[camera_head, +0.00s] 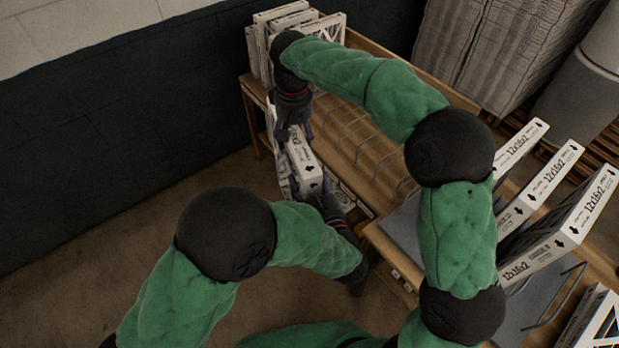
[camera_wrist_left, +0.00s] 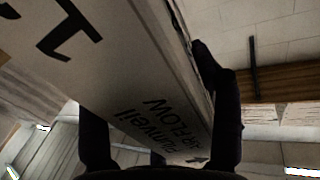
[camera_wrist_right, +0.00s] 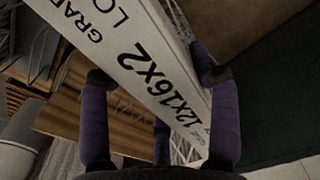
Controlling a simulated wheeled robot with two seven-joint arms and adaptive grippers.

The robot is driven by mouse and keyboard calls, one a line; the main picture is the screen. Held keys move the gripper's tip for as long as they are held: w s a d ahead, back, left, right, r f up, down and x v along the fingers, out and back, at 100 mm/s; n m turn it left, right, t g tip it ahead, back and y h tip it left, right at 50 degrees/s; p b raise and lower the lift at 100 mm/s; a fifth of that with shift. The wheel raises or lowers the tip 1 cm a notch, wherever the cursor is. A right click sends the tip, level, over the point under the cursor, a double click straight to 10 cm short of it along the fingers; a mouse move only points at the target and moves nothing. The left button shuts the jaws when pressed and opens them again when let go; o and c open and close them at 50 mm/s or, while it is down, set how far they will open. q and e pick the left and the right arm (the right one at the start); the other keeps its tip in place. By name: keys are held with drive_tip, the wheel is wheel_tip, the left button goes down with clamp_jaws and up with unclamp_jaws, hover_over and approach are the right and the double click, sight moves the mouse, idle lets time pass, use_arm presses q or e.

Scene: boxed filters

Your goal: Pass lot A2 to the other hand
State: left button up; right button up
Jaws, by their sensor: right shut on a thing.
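A white boxed filter (camera_head: 303,162) with black print is held in the air beside the wooden table's left edge. Its lot mark cannot be read in full; the right wrist view shows "12x16x2" on this box (camera_wrist_right: 150,65). My right gripper (camera_head: 294,132) is shut on the box near its far end. My left gripper (camera_head: 325,198) is at the near end of the same box. In the left wrist view its dark fingers (camera_wrist_left: 160,120) stand apart on either side of the box (camera_wrist_left: 110,70), which partly hides one finger.
A wooden table (camera_head: 350,125) with wire dividers (camera_head: 360,140) lies right of the held box. Several filter boxes (camera_head: 268,35) stand at its far end. More upright boxes (camera_head: 545,185) stand at the right. Open floor (camera_head: 150,175) lies to the left.

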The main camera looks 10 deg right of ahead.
drive_tip(key=o, duration=1.8)
drive_tip(key=shift+c, duration=0.2)
drive_tip(key=shift+r, duration=0.15)
